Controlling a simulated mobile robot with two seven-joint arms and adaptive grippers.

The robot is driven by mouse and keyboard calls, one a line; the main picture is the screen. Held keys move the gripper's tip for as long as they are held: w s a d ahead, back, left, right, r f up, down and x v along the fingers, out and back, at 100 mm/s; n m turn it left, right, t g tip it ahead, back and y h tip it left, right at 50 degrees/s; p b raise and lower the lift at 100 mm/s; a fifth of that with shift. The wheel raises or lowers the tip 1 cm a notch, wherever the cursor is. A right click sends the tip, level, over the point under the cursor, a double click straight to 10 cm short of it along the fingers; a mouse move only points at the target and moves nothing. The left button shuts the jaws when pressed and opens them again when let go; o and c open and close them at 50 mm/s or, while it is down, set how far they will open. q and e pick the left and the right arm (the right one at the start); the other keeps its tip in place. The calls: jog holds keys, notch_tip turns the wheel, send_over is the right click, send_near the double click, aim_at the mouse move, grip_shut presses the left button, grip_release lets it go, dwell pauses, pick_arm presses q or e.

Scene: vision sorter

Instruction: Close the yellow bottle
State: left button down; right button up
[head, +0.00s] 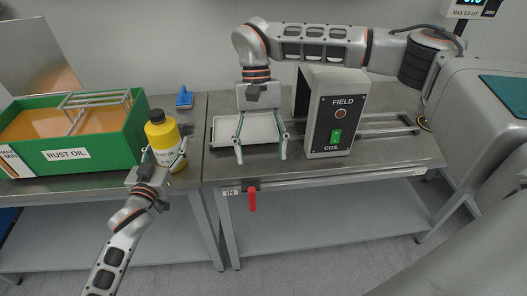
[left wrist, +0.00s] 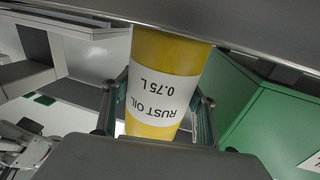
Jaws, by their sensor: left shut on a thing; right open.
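The yellow bottle (head: 160,133) stands upright in the head view, at the right end of the green tank, with a white label and a dark top. My left gripper (head: 166,158) is shut on the bottle from the front. The left wrist view shows the bottle (left wrist: 168,52) between its two fingers, label reading "RUST OIL 0.75 L". My right gripper (head: 261,157) is open, pointing down at the shallow light tray, its fingers apart with nothing visible between them. No separate cap shows.
The green rust oil tank (head: 112,148) with a wire basket is at the left. A light tray (head: 222,132) lies under my right gripper. The field coil box (head: 331,125) stands right of it. A red handle (head: 252,201) hangs at the bench front. A blue item (head: 184,98) is behind.

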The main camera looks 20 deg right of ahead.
pick_arm(q)
jog(key=shift+s+f, duration=0.15)
jog(key=shift+f, duration=0.65)
jog(key=c, duration=0.7)
grip_release()
jog(key=shift+r, duration=0.35)
jog(key=v, duration=1.2)
